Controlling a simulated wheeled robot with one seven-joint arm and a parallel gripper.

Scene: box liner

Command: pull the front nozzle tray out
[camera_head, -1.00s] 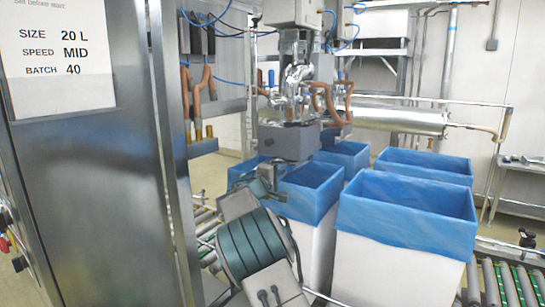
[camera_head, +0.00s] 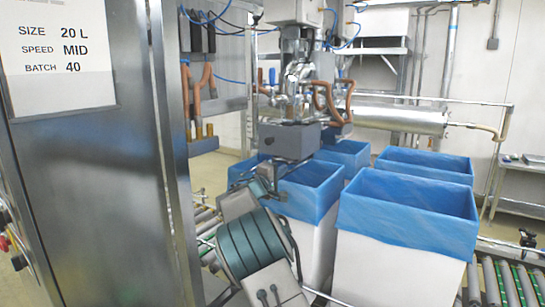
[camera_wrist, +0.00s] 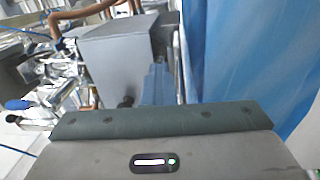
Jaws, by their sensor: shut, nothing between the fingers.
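The front nozzle tray appears to be the grey box-like block (camera_head: 290,141) below the metal filling nozzle (camera_head: 297,72). It hangs over the near edge of a blue-lined box (camera_head: 313,190). In the wrist view the grey block (camera_wrist: 118,52) is at upper left, with a small dark knob low on its front. My gripper (camera_head: 272,181) is just below and in front of the block, close to the liner rim. It is shut with nothing in it. Its fingertips are small and partly hidden, and I cannot tell whether they touch the block.
Another blue-lined white box (camera_head: 407,215) stands to the right, with more lined boxes behind. A steel cabinet (camera_head: 105,190) fills the left side. Roller conveyors (camera_head: 508,283) run beneath the boxes. Blue liner (camera_wrist: 240,60) fills the right of the wrist view.

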